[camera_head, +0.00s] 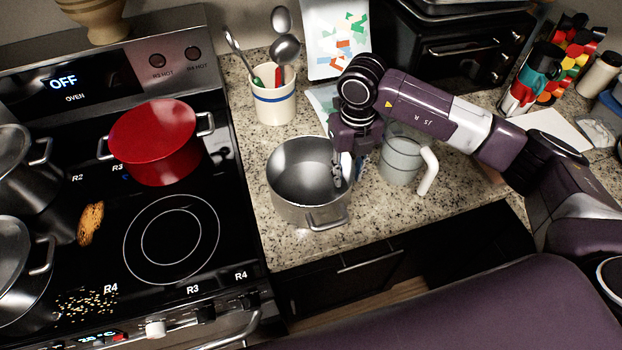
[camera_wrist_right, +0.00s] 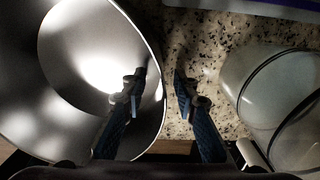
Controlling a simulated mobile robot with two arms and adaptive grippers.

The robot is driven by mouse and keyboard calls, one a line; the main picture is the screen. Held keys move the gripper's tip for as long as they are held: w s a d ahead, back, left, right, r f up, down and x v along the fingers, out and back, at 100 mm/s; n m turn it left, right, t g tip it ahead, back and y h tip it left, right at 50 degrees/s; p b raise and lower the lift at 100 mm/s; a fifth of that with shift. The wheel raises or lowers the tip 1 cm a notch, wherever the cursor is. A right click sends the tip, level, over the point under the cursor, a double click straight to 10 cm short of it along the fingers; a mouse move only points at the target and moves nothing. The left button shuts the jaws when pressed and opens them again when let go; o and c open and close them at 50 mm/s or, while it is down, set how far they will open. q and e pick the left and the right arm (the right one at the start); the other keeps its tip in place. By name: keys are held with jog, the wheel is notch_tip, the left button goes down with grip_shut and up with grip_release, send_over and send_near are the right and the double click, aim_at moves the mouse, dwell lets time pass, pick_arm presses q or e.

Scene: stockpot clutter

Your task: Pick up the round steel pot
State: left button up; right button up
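The round steel pot (camera_head: 295,205) stands open and upright on the speckled counter, right of the stove. Its inside looks empty, and one handle shows at its front. My right gripper (camera_head: 342,178) points down at the pot's right rim. The right wrist view shows the pot (camera_wrist_right: 75,75) large on the left. There my right gripper (camera_wrist_right: 160,80) is open, with one finger over the pot's inside and the other outside its wall. The rim lies between the fingers, and a gap shows beside the outer finger. My left gripper is not in view.
A clear pitcher (camera_head: 398,165) with a white handle stands close right of the pot. A utensil crock (camera_head: 274,106) is behind it. The stove holds a red pot (camera_head: 155,145) and steel pots at left. The counter's front edge is just before the pot.

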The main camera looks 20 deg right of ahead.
jog(key=shift+w+f, duration=0.1)
jog(key=shift+f, duration=0.4)
grip_shut()
jog(key=shift+r, duration=0.15)
